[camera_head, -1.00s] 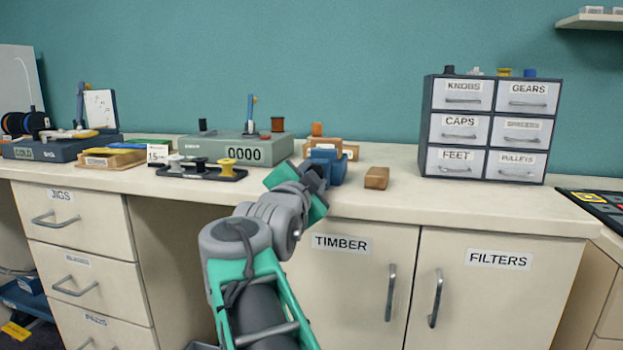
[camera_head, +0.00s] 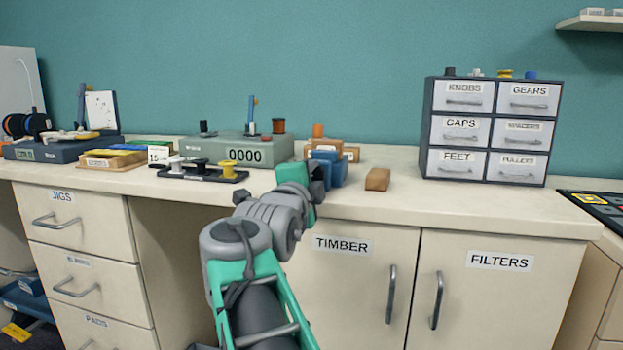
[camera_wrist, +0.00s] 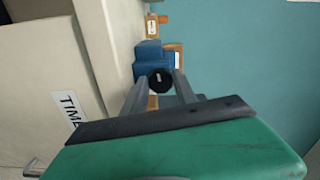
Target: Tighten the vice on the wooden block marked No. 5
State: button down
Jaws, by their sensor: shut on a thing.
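The blue vice (camera_head: 335,172) stands on the counter and also shows in the wrist view (camera_wrist: 147,52). My gripper (camera_head: 318,188), green and grey, is at its front left. In the wrist view my gripper (camera_wrist: 160,85) has its two grey fingers shut on the vice's round black knob (camera_wrist: 161,80), one on each side. A wooden block (camera_head: 377,179) lies on the counter to the right of the vice. In the wrist view a wooden block (camera_wrist: 152,27) with a white label shows beyond the vice. The label is too small to read. I cannot tell what is between the jaws.
More wooden pieces (camera_head: 351,153) stand behind the vice. A grey-green box (camera_head: 205,149) reading 0000 and a black tray (camera_head: 200,174) of spools are to the left. A dark drawer cabinet (camera_head: 428,130) stands at the right. The front counter between is clear.

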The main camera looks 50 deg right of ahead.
jog(key=shift+r, duration=0.1)
jog(key=c, duration=1)
grip_release()
